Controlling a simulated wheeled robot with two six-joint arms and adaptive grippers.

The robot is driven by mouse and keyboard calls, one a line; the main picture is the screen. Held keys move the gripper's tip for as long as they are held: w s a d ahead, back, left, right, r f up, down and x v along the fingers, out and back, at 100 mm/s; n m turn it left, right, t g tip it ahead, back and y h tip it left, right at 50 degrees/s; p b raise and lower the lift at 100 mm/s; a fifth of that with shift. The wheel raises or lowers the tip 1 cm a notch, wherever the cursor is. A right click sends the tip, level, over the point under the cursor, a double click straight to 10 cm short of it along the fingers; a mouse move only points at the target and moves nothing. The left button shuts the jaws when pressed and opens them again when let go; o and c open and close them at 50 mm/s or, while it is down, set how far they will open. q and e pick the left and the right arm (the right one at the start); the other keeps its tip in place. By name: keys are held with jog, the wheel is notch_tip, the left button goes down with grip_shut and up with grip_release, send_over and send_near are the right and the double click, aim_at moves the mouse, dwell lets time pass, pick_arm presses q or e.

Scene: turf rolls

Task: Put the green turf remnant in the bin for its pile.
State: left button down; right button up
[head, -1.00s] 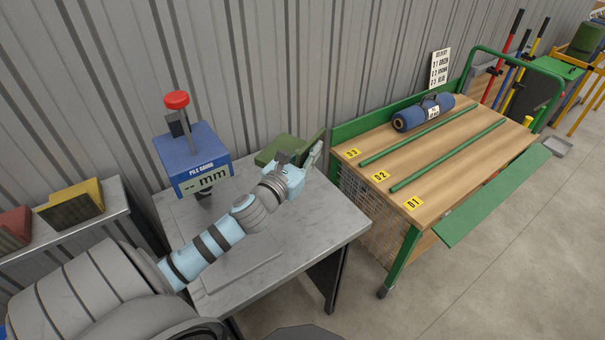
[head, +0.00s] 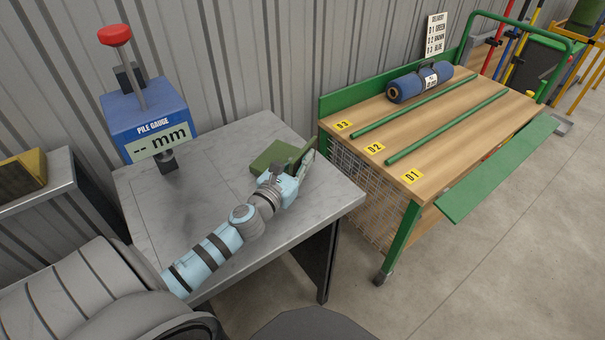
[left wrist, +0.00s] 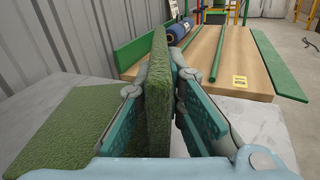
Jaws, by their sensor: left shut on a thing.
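A green turf piece stands upright between the fingers of my left gripper (left wrist: 160,115), which is shut on it. This upright turf (left wrist: 158,85) has a rough green face in the left wrist view. In the head view my left gripper (head: 292,178) is at the right part of the grey table and partly hides the turf. A flat green turf part (head: 270,157) lies beside it to the left and also shows in the left wrist view (left wrist: 75,115). I cannot tell whether the two parts are joined. My right gripper is not in view.
A blue pile gauge (head: 145,112) reading "-- mm" stands on the grey table (head: 185,215). A yellow box (head: 20,172) sits on a shelf at left.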

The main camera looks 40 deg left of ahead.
pick_arm(q)
jog(key=shift+s+f, duration=0.1)
jog(key=shift+f, duration=0.85)
jog(key=shift+r, duration=0.3)
jog(key=shift+f, duration=0.25)
jog(key=c, duration=1.7)
grip_release()
jog(key=shift+r, duration=0.1)
